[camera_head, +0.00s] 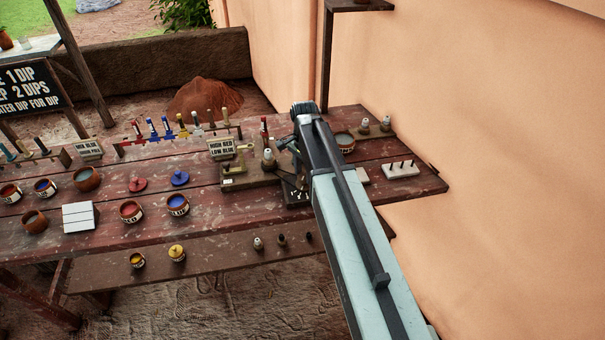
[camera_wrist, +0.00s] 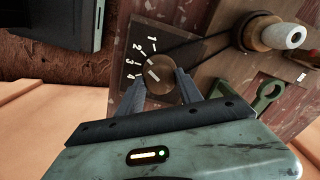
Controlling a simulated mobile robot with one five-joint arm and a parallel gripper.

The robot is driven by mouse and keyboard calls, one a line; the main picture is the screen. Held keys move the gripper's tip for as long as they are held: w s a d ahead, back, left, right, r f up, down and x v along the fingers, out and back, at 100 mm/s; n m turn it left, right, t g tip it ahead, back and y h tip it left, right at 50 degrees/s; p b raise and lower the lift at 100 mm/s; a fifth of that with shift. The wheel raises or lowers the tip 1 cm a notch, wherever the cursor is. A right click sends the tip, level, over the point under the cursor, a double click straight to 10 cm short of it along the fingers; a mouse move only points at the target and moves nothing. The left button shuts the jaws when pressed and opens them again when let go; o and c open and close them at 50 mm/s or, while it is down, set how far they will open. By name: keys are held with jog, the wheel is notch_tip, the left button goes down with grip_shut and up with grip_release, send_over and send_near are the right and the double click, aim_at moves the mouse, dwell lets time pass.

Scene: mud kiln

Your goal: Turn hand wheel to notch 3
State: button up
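In the wrist view the hand wheel (camera_wrist: 160,79) is a small round brown knob with a pale pointer mark. It sits on a dark dial plate (camera_wrist: 135,39) numbered 1 to 4. The mark slants to the upper left, toward the side with 2 and 3; I cannot tell exactly which notch it meets. My gripper (camera_wrist: 159,84) has one finger on each side of the knob, and the knob lies between the fingertips. The fingers look apart, and I cannot make out firm contact. In the head view my arm hides the wheel, with my gripper (camera_head: 297,146) low over the bench.
In the wrist view a green bracket (camera_wrist: 262,96) and a wooden piece with a white tip (camera_wrist: 290,36) stand right of the wheel. A wall rises on the right.

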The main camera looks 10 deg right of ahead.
aim_at(304, 176)
jog(key=shift+n, duration=2.9)
jog(key=o, duration=1.4)
jog(key=shift+c, duration=0.2)
jog(key=shift+r, duration=0.15)
notch_tip(304, 176, up, 8)
jog(key=p, duration=0.8)
jog(key=shift+f, duration=0.25)
